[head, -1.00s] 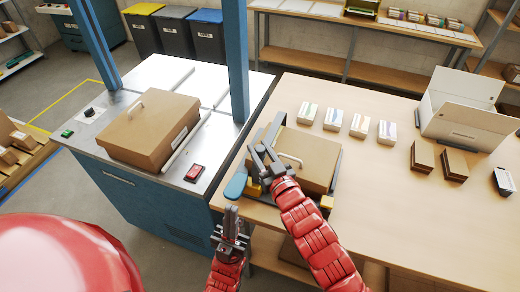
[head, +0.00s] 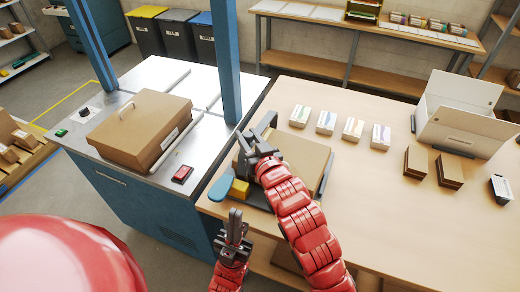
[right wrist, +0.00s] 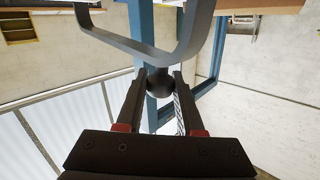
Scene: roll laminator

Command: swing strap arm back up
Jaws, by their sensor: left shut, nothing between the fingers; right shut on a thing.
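The strap arm is a dark bent bar with a round knob. In the right wrist view the bar (right wrist: 140,45) loops across the top and the knob (right wrist: 160,82) sits between my fingers. My right gripper (right wrist: 160,90) is shut on this knob. In the head view my right gripper (head: 254,143) is above the far left part of a brown carton (head: 305,155), and it and my arm hide part of the strap arm and carton. My left gripper (head: 235,228) is shut and empty, in front of the table's near left edge, apart from the strap arm.
A blue paddle (head: 221,187) and yellow block (head: 239,188) are at the carton's near left. A blue post (head: 228,60) rises close left of my right gripper. A closed brown box (head: 140,125) lies on the left bench. Small packs (head: 326,122) stand on the right.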

